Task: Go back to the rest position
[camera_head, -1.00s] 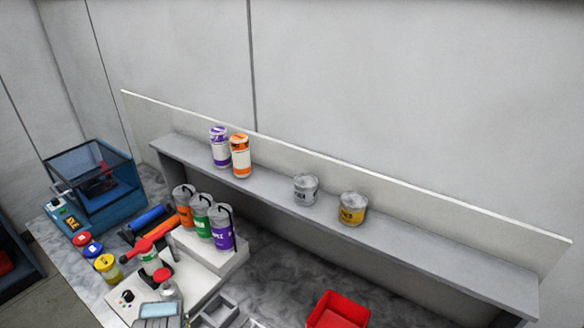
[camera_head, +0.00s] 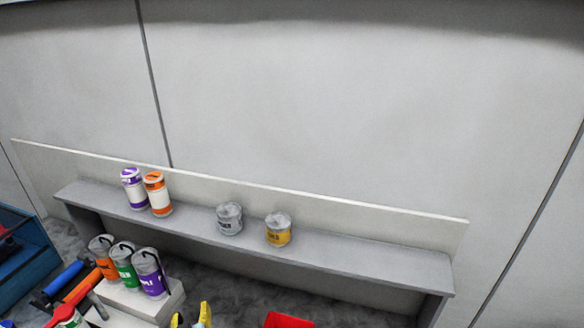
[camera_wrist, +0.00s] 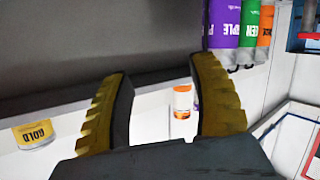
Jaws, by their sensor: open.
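My gripper (camera_wrist: 162,70) shows in the wrist view with its two yellow ribbed fingers spread wide and nothing between them. In the head view, two yellow fingertips (camera_head: 192,318) show at the bottom edge, in front of the shelf and right of the white step block. The rest of my arm is out of view there.
A grey shelf (camera_head: 350,262) holds a purple-white bottle (camera_head: 134,190), an orange-white bottle (camera_head: 158,195), a grey can (camera_head: 229,219) and a gold can (camera_head: 278,230). A red bin (camera_head: 288,321) is at the bottom edge.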

